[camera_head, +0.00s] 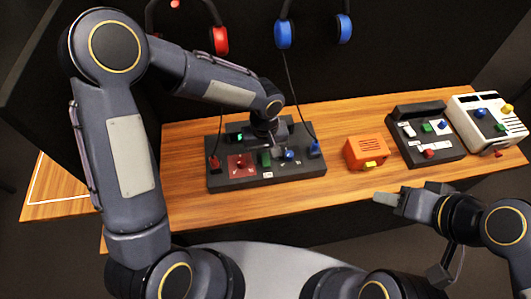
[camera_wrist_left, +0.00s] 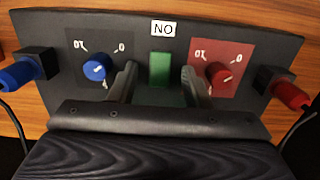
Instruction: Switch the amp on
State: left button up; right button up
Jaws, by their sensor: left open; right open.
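The amp is a dark panel (camera_head: 222,180) on the wooden counter. In the left wrist view it carries a green rectangular switch (camera_wrist_left: 160,70) beside a label (camera_wrist_left: 163,29) reading ON upside down. A blue knob (camera_wrist_left: 95,71) on a grey plate and a red knob (camera_wrist_left: 221,73) on a red plate flank the switch. My left gripper (camera_wrist_left: 158,88) is open over the amp, one finger on each side of the switch, with nothing between them; contact cannot be told. My right gripper (camera_head: 410,194) is open and empty in front of the counter, right of the amp.
A red plug (camera_wrist_left: 290,95) and a blue plug (camera_wrist_left: 20,74) with cords sit at the amp's ends. Red headphones (camera_head: 220,40) and blue headphones (camera_head: 283,34) hang behind. An orange box (camera_head: 365,152), a dark device (camera_head: 408,150) and a white device (camera_head: 480,105) stand to the right.

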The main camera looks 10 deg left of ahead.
aim_at(265, 157)
pick_arm(q)
jog(key=r, duration=0.7)
jog(key=shift+w+r+b, duration=0.25)
jog(key=shift+r+b, duration=0.05)
